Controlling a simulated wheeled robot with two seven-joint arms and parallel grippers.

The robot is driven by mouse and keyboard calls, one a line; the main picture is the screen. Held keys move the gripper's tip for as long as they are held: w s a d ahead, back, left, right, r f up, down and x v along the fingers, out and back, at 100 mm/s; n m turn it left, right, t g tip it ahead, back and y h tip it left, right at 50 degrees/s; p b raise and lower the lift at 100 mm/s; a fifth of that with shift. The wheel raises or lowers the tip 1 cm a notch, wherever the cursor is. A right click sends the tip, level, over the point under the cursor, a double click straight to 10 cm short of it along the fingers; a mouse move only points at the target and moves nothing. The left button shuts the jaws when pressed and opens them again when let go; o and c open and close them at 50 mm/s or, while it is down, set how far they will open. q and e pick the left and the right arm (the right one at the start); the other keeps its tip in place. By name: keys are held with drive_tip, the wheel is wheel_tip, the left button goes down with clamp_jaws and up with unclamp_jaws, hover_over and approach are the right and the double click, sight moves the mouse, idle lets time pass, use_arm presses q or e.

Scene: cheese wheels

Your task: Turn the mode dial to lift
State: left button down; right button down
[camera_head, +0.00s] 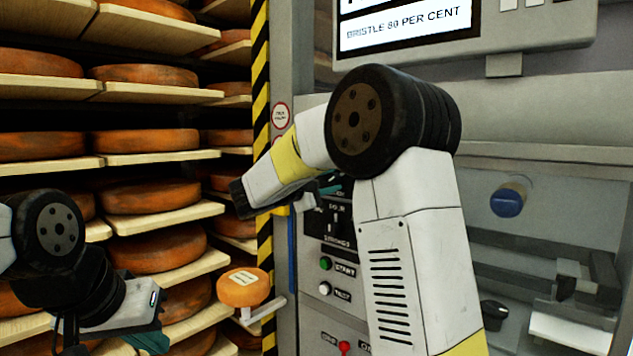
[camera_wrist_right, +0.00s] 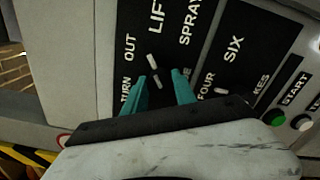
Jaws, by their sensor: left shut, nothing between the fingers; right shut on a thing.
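The mode dial (camera_wrist_right: 154,72) is a small dark knob with a white mark, on a black panel in the right wrist view. The labels TURN, OUT, LIFT and SPRAY stand around it. I cannot tell for sure which label the mark points at. My right gripper (camera_wrist_right: 162,90) has its teal fingers shut on the dial. In the head view my right gripper (camera_head: 328,184) reaches the panel, and my own arm hides the dial. My left gripper (camera_head: 150,343) is at the lower left of the head view, shut and empty, away from the panel.
Below the dial panel are a green START button (camera_head: 325,263), a white button (camera_head: 324,288) and a red knob (camera_head: 345,347). Wooden shelves (camera_head: 150,157) of cheese wheels fill the left. A small orange wheel (camera_head: 243,287) sits by the striped post. A screen (camera_head: 410,25) hangs above.

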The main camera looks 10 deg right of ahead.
drive_tip(key=shift+m, duration=1.2)
drive_tip(key=shift+f, duration=0.1)
drive_tip(key=c, duration=1)
unclamp_jaws()
drive_tip(key=v, duration=0.8)
